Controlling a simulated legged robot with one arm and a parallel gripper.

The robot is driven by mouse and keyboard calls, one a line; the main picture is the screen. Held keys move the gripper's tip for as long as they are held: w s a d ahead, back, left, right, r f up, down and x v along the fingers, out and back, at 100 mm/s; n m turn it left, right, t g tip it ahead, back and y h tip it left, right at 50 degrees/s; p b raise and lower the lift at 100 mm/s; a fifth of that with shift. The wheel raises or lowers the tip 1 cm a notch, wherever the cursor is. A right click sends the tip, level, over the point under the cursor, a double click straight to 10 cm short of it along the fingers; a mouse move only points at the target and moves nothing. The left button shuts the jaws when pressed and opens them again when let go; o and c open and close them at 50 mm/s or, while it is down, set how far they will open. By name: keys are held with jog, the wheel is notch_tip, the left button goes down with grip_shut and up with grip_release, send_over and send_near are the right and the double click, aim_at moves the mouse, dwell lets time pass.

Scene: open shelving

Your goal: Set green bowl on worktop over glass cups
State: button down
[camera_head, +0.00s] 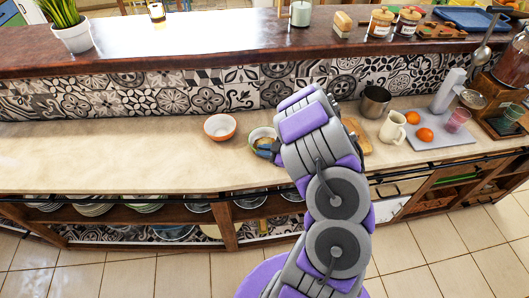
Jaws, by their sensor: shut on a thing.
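A small bowl with a pale green outside (259,133) is at the middle of the worktop (110,158), just left of my arm. My gripper (267,148) is at the near rim of this bowl and is shut on it. My arm hides the bowl's right side and part of the gripper. I cannot tell whether the bowl rests on the worktop or is held just above it. I cannot make out glass cups for certain; stacked dishes (145,205) stand on the open shelf below the worktop.
An orange-and-white bowl (220,127) stands left of the green bowl. To the right are a metal pot (375,101), a cream jug (393,127) and a grey board (446,139) with oranges. The worktop's left half is clear. A raised dark ledge (190,58) runs behind.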

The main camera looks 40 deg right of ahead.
jog(key=shift+d+f, duration=0.1)
jog(key=shift+d, duration=0.15)
jog(key=c, duration=1.4)
grip_release()
jog(key=shift+d+f, duration=0.1)
jog(key=shift+d, duration=0.1)
jog(key=shift+o, duration=1.4)
jog(key=shift+a, duration=0.15)
jog(key=shift+s+a, duration=0.1)
